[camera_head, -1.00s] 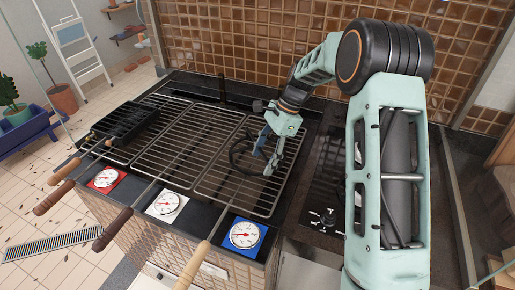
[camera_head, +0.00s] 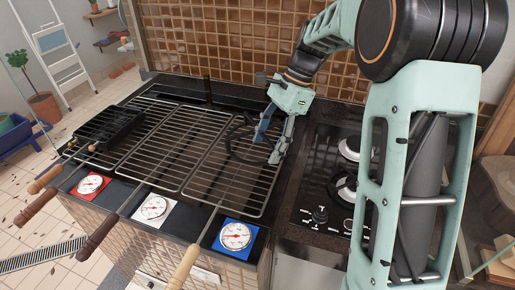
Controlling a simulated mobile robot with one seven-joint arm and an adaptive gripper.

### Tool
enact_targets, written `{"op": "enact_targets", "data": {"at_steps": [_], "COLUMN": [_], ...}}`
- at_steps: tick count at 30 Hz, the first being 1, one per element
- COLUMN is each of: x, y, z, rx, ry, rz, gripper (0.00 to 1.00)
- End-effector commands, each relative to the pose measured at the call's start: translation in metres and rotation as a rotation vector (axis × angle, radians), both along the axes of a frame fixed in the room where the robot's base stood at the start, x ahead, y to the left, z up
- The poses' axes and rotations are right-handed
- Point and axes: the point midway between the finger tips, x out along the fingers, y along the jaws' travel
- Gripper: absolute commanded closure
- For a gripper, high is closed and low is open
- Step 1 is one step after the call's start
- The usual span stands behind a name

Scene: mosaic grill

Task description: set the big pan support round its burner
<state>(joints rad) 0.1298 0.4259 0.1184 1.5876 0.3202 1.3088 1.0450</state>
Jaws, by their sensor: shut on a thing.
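The big pan support is a black ring (camera_head: 230,150) with prongs, over the right-hand grill grate. My gripper (camera_head: 267,151) is shut on its right side; whether the ring touches the grate is unclear. The dark cooktop (camera_head: 315,178) lies to the right of the grill. It shows a pale rear burner (camera_head: 349,149) and a front burner (camera_head: 344,189) that seems to have a black support round it. My own arm hides the right part of the cooktop.
Grill grates (camera_head: 160,148) fill the counter to the left, with a black rack (camera_head: 108,128) at far left. Control knobs (camera_head: 320,215) sit at the cooktop's front. A tiled wall (camera_head: 235,45) stands behind.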

Motion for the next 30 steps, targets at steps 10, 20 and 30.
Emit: {"op": "enact_targets", "data": {"at_steps": [10,20,30], "x": [-0.043,-0.057,-0.057], "y": [-0.030,-0.040,-0.040], "z": [0.024,0.039,0.067], "rx": [0.001,0.001,0.001], "ry": [-0.004,-0.002,-0.002], "rz": [-0.002,-0.001,0.000], "gripper": [0.80,0.80,0.80]}}
